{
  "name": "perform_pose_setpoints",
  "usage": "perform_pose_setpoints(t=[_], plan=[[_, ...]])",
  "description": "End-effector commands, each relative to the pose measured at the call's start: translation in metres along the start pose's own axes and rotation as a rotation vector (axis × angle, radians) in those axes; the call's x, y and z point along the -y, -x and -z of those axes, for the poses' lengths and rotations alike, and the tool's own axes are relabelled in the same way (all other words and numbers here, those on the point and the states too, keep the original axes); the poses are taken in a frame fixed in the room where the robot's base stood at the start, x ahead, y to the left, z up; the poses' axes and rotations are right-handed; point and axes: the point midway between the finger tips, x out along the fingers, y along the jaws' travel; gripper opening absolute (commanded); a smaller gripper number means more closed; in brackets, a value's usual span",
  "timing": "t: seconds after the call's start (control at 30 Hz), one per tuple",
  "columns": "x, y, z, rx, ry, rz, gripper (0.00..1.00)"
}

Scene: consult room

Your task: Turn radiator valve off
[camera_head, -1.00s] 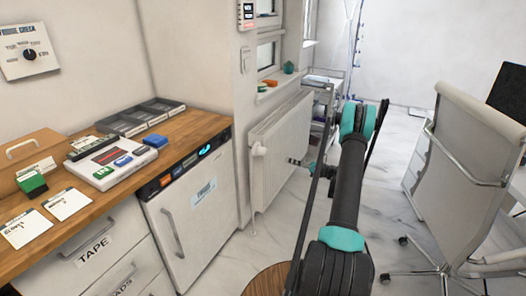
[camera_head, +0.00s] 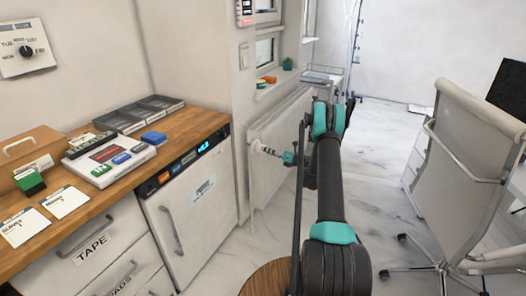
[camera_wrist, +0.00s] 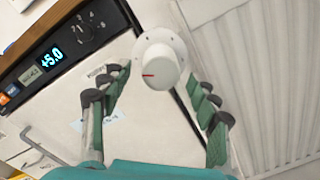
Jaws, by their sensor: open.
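The radiator valve is a white round knob (camera_wrist: 157,68) with a red mark, at the top middle of the wrist view. In the head view the valve (camera_head: 256,146) sits at the near upper end of the white radiator (camera_head: 270,175). My gripper (camera_wrist: 155,97) is open, with its green-padded fingers spread to the left and right of the knob. In the wrist view the knob lies between and just beyond the fingertips. I cannot tell whether either finger touches it. In the head view my gripper (camera_head: 272,152) points left at the valve, close to it.
A white fridge (camera_head: 190,215) with a digital display stands left of the radiator under the wooden counter (camera_head: 180,130). The windowsill above (camera_head: 275,88) holds small items. A round wooden stool top (camera_head: 268,279) is below my arm. An office chair (camera_head: 470,150) stands at the right.

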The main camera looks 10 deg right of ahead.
Motion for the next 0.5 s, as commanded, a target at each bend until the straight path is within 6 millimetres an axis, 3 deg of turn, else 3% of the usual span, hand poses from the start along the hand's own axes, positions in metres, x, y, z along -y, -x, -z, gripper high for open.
perform_pose_setpoints(t=[0.2, 0.5], plan=[[0.000, -0.026, 0.000, -0.001, 0.000, -0.001, 0.61], [0.000, -0.032, 0.000, -0.001, 0.000, 0.000, 0.61]])
